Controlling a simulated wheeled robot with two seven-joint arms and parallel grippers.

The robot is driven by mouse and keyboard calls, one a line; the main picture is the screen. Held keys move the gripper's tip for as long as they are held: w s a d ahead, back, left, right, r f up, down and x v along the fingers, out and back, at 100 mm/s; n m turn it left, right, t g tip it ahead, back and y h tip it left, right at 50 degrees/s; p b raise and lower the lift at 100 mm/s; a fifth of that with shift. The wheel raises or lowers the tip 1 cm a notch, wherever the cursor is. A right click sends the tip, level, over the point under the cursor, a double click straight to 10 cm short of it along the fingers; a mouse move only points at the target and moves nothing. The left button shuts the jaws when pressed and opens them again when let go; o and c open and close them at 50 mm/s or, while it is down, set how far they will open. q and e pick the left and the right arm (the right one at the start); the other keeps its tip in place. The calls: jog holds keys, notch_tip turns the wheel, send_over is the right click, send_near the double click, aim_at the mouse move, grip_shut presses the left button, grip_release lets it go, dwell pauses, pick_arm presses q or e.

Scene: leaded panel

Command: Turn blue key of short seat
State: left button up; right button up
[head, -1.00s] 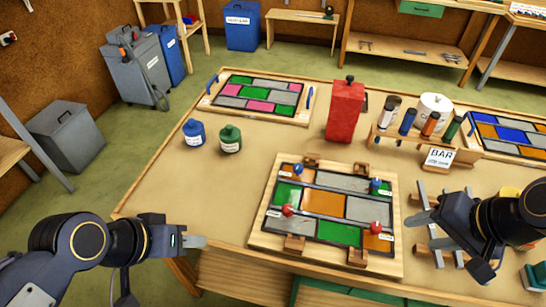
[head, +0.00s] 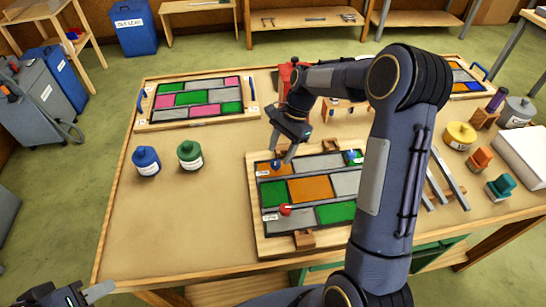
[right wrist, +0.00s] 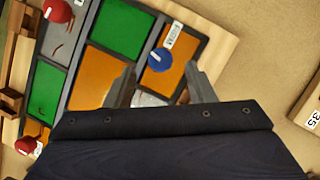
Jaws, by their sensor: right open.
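The leaded panel (head: 318,190) lies in a wooden frame on the table, with orange, green and grey panes. One blue key (head: 277,163) stands at its far left corner, beside a small white label. My right gripper (head: 283,156) is over this corner, pointing down and open. In the right wrist view the blue key (right wrist: 159,60) shows between the fingertips, apart from both. Its label (right wrist: 173,34) is hard to read. A second blue key (head: 351,157) is at the far right, and a red key (head: 285,210) at the near left. My left gripper (head: 92,293) is low at the left, its jaws unclear.
A red can (head: 284,80) stands behind my right gripper. My right arm hides the panel's right side. The table's left front is clear.

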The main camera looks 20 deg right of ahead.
aim_at(276, 161)
jog(key=shift+x, duration=1.85)
jog(key=c, duration=1)
